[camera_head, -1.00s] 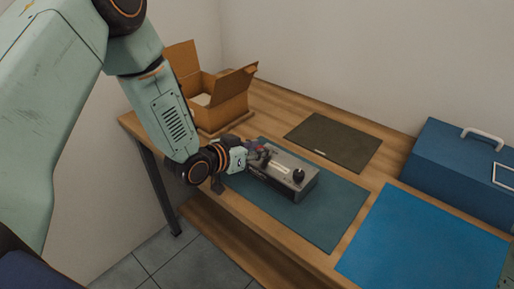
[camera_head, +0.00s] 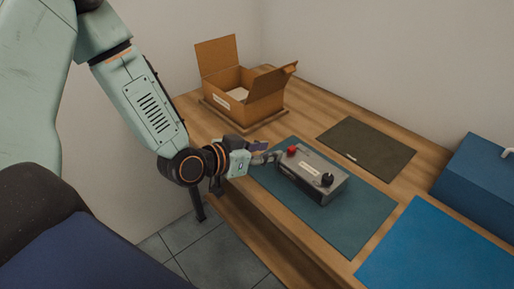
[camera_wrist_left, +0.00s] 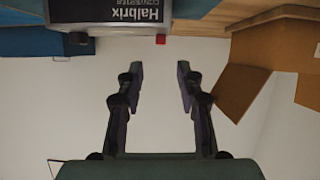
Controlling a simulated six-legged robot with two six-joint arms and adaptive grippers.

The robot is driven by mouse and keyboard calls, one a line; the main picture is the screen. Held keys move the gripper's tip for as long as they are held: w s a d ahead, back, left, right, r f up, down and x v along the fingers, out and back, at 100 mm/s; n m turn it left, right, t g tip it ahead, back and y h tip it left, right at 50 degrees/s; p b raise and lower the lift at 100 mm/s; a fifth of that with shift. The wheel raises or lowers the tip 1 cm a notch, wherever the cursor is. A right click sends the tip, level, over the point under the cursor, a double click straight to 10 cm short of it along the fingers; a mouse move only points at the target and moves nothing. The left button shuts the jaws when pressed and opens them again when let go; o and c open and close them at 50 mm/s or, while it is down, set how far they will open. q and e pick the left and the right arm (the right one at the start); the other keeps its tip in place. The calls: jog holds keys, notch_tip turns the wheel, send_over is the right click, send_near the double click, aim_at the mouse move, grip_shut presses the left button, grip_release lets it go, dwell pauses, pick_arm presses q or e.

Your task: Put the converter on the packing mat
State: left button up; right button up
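The converter (camera_head: 309,184) is a grey box with a red button and a black knob on top. It lies flat on the teal mat (camera_head: 348,225) on the bench. My left gripper (camera_head: 270,157) is just left of the converter's red-button end, pointing at it. In the left wrist view the left gripper (camera_wrist_left: 159,70) has its two fingers spread with nothing between them. The converter's labelled face (camera_wrist_left: 110,14) shows there beyond the fingertips, apart from them. No mat has a readable name, so I cannot tell which is the packing mat. My right gripper is not in view.
An open cardboard box (camera_head: 243,95) stands at the back left of the bench. A dark olive mat (camera_head: 366,147) lies behind the teal one, and a bright blue mat (camera_head: 440,250) lies front right. A blue case (camera_head: 480,185) stands at the right. The olive and blue mats are bare.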

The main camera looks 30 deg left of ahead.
pick_arm(q)
jog(key=p+v, duration=0.1)
jog(key=v, duration=0.2)
jog(key=s+d+f+n+g+y, duration=0.25)
jog(key=s+f+g, duration=0.45)
jog(key=s+f, duration=0.65)
jog(key=s+f+g+y, duration=0.1)
jog(key=s+f+g, duration=0.1)
jog(key=s, duration=0.6)
jog(key=s+f+n+g+y, duration=0.1)
jog(key=s+f+g, duration=0.2)
jog(key=s, duration=0.4)
jog(key=shift+s+a+f, duration=0.25)
jog(key=shift+s+f, duration=0.15)
jog(key=shift+f, duration=0.5)
